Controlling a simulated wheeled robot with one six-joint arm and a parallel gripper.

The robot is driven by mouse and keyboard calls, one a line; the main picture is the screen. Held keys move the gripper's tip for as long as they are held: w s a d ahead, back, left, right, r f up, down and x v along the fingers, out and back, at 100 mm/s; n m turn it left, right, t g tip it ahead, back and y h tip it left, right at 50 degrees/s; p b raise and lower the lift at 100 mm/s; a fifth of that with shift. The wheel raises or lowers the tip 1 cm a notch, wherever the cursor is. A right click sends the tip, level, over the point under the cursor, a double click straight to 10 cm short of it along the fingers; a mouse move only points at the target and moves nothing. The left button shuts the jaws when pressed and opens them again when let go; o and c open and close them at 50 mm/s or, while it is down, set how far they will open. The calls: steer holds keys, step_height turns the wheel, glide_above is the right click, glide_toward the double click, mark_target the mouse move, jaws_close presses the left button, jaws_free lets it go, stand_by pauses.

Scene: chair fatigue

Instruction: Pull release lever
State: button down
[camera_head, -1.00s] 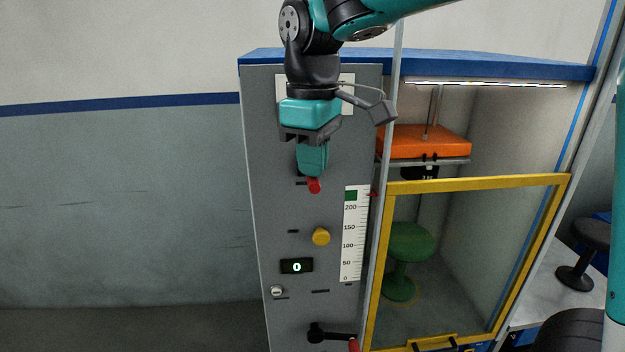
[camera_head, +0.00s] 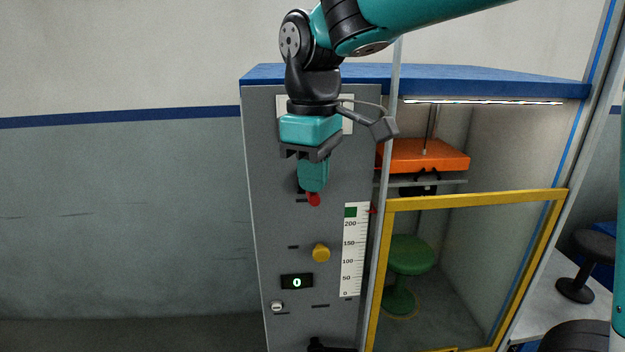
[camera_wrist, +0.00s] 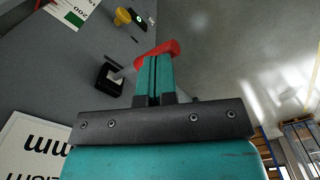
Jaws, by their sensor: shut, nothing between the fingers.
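The release lever appears to be the red-ended lever (camera_head: 314,199) on the grey front panel of the test machine. In the wrist view its red grip (camera_wrist: 158,53) sits on a pale shaft coming out of a black slot housing (camera_wrist: 108,80). My gripper (camera_head: 313,189) points down in front of the panel, directly above the red grip. The teal fingers (camera_wrist: 153,62) are shut together with nothing between them. Their tips are at the red grip and overlap it in the wrist view; I cannot tell whether they touch it. The fingers hide part of the lever.
Below the lever are a yellow knob (camera_head: 321,253), a display reading 0 (camera_head: 297,282) and a scale strip (camera_head: 354,250). To the right, a yellow-framed guard (camera_head: 470,201) fronts a chamber with an orange weight (camera_head: 425,155) above a green stool (camera_head: 408,255). Left is bare wall.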

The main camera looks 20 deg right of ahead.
steer(key=r+p, duration=0.2)
steer(key=s+r+p, duration=0.1)
steer(key=r+p, duration=0.1)
steer(key=r, duration=0.1)
steer(key=shift+a+r, duration=0.2)
steer(key=shift+f, duration=0.1)
steer(key=shift+s+f, duration=0.2)
steer(key=s+a+f+y+b, duration=0.2)
steer(key=s+f+b, duration=0.1)
steer(key=s+f, duration=0.4)
steer(key=s+a+f+m+y+b, duration=0.1)
steer(key=s+f+b, duration=0.3)
steer(key=s, duration=0.5)
step_height(320, 180, down, 3)
steer(key=shift+s+a+r+y, duration=0.15)
steer(key=shift+a+y, duration=0.25)
steer(key=shift+y, duration=0.2)
